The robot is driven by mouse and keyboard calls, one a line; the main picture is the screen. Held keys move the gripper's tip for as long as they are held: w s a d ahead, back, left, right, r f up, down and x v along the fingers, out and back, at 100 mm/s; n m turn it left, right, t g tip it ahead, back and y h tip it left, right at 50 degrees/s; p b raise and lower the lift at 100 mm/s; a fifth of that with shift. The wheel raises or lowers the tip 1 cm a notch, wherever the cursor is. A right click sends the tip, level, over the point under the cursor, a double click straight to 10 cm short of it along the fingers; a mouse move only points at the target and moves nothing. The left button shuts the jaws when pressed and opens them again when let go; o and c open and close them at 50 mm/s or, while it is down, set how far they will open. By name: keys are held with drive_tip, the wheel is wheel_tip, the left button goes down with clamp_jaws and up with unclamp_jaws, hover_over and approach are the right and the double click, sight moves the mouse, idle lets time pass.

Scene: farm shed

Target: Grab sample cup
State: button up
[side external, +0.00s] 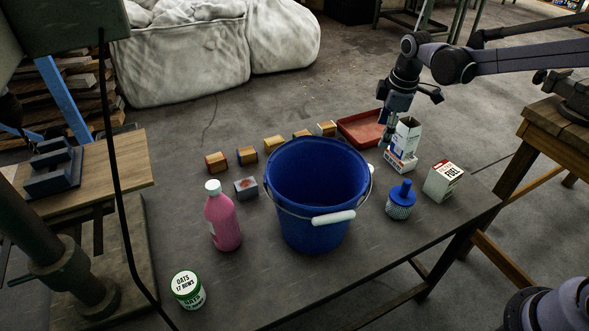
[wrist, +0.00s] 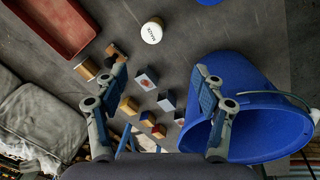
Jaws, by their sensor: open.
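No thing is clearly marked as the sample cup. A small white round-topped container (wrist: 152,31) with dark lettering stands on the table in the wrist view, ahead of my fingers; I cannot tell if it is the cup. My gripper (wrist: 162,85) is open, its two fingers wide apart with nothing held between them. In the side external view my gripper (side external: 386,138) points down, beside a white box (side external: 407,133) near the red tray. A blue-topped bottle (side external: 400,200) stands nearer the camera.
The large blue bucket (side external: 318,195) stands mid-table, close to my right finger in the wrist view. Also on the table are the red tray (side external: 362,127), several small blocks (side external: 247,155), a pink bottle (side external: 223,220), an oats can (side external: 187,290) and a fuel carton (side external: 442,181).

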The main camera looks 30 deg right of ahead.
drive_tip(key=w+f+n, duration=0.1)
drive_tip(key=f, duration=0.1)
drive_tip(key=w+f+n+g, duration=0.1)
drive_tip(key=w+f, duration=0.1)
drive_tip(key=f, duration=0.1)
drive_tip(key=w+f+n, duration=0.1)
drive_tip(key=f, duration=0.2)
drive_tip(key=shift+w+d+f+g, duration=0.15)
drive_tip(key=shift+w+d+g, duration=0.15)
drive_tip(key=shift+w+d, duration=0.1)
wheel_tip(320, 180, down, 11)
drive_tip(key=shift+s+r, duration=0.1)
drive_tip(key=shift+r, duration=0.05)
drive_tip(key=c, duration=1.3)
